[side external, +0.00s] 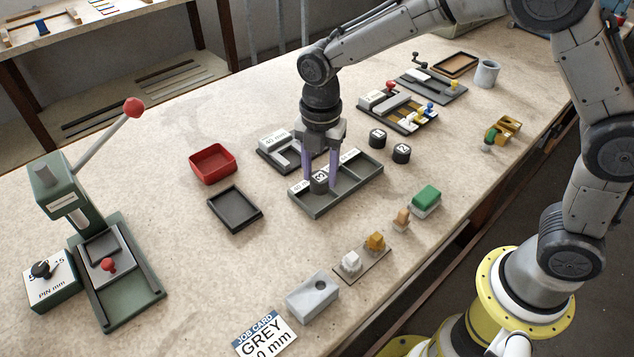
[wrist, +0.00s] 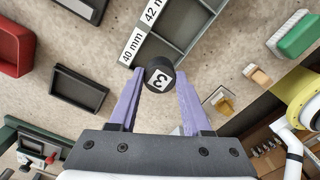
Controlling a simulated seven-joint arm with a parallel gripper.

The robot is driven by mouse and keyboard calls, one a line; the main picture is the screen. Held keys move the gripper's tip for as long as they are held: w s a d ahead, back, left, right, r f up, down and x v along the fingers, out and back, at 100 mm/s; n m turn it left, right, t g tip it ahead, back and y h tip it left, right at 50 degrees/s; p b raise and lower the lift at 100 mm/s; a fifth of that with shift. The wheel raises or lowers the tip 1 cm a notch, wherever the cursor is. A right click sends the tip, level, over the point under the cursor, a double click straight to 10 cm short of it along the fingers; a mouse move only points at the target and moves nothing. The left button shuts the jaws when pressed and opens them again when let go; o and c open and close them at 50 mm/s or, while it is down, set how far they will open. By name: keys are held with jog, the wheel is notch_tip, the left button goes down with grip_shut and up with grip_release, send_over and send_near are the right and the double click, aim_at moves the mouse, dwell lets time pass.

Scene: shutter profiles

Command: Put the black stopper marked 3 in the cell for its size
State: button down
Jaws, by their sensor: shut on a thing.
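The black stopper marked 3 (side external: 319,183) is between the purple fingers of my gripper (side external: 320,181), which is shut on it. In the wrist view the stopper (wrist: 159,77) shows its white face with the 3, between the fingertips (wrist: 160,82). The grey tray with cells (side external: 345,196) is under the gripper. The stopper is at the tray's left end, by the 40 mm label (wrist: 132,47); a 42 mm label (wrist: 153,12) is further along. I cannot tell whether the stopper touches the cell floor. Two other black stoppers (side external: 377,138) (side external: 401,153) stand right of the tray.
A grey slotted fixture (side external: 271,155) is close behind the tray. A red bin (side external: 212,164) and an empty dark tray (side external: 235,208) lie to the left. A green press (side external: 110,290) stands far left. A job card (side external: 264,335) reading GREY and a grey block (side external: 312,297) are in front.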

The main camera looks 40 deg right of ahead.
aim_at(316, 174)
jog(key=shift+w+a+f, duration=0.1)
jog(key=shift+w+f, duration=0.1)
jog(key=shift+f, duration=0.15)
jog(key=shift+w+f, duration=0.1)
jog(key=shift+f, duration=1.5)
jog(key=shift+f, duration=0.1)
jog(key=shift+c, duration=1.8)
grip_release()
jog(key=shift+w+r, duration=0.1)
jog(key=shift+r, duration=0.4)
notch_tip(316, 174, up, 11)
jog(key=shift+r, duration=0.2)
jog(key=s+d+r+m+t, duration=0.2)
jog(key=s+d+r+m, duration=0.2)
jog(key=s+d+m, duration=0.3)
jog(key=s+d+r+m+t, duration=0.2)
jog(key=s+d+r+m, duration=0.2)
jog(key=s+m, duration=0.5)
jog(key=s+d+f+m+t, duration=0.1)
jog(key=s+d+f+m, duration=0.1)
jog(key=s+m, duration=0.5)
jog(key=shift+s+d+f+m+t, duration=0.3)
jog(key=shift+s+d+f, duration=0.05)
jog(key=shift+s+f, duration=0.3)
